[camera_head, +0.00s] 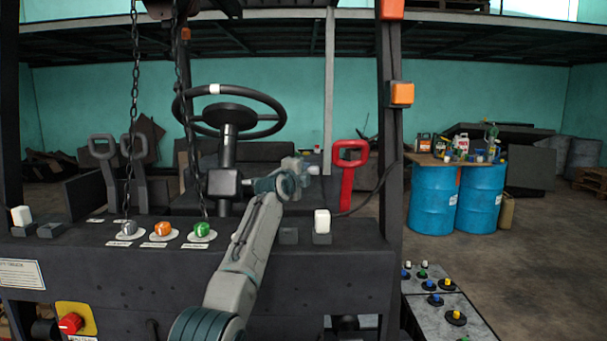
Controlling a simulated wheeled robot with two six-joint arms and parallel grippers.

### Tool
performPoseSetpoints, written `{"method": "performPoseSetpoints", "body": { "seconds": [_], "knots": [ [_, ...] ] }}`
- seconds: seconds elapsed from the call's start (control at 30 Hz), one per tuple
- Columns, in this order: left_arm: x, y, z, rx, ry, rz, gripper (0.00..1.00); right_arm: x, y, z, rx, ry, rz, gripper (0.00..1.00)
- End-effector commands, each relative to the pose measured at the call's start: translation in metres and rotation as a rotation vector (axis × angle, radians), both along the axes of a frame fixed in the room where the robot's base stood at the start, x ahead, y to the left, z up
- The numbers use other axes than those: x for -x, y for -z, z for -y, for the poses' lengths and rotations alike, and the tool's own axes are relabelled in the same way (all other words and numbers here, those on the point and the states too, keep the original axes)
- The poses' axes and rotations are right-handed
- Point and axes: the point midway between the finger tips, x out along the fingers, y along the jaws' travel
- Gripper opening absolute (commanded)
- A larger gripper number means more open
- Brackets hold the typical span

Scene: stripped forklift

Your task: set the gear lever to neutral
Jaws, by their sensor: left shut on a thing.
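My left arm reaches up from the bottom middle over the dashboard. My left gripper (305,168) is just right of the steering column (228,165), between it and the red handle (348,175). The gripper is shut on what appears to be the gear lever, which my wrist and fingers hide almost wholly. The lever's position cannot be read from here. The red handle stands upright to the right, apart from the gripper. My right gripper is out of view.
The steering wheel (228,110) is left of and above my gripper. Two grey handles (103,150) stand at the left. Grey, orange and green knobs (162,229) sit on the dashboard (340,265). Chains hang in front. Blue barrels (434,200) stand at the right.

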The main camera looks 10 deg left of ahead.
Motion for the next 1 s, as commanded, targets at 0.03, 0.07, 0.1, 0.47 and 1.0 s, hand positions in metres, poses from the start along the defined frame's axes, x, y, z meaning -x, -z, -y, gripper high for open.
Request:
{"method": "performPoseSetpoints", "body": {
  "seconds": [0.03,0.07,0.1,0.47,1.0],
  "knots": [
    [0.000,0.000,-0.001,-0.001,-0.001,0.000,0.00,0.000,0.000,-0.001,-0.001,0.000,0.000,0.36],
    [0.000,0.000,-0.001,-0.001,-0.001,0.000,0.28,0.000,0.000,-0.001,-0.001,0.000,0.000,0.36],
    [0.000,0.000,-0.001,-0.001,-0.001,0.000,0.36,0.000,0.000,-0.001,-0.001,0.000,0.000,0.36],
    [0.001,0.000,0.000,0.000,0.001,0.001,0.45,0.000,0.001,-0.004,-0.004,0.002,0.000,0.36],
    [0.054,0.005,-0.014,0.000,0.000,0.003,0.45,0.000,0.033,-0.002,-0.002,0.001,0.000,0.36]
  ]
}}
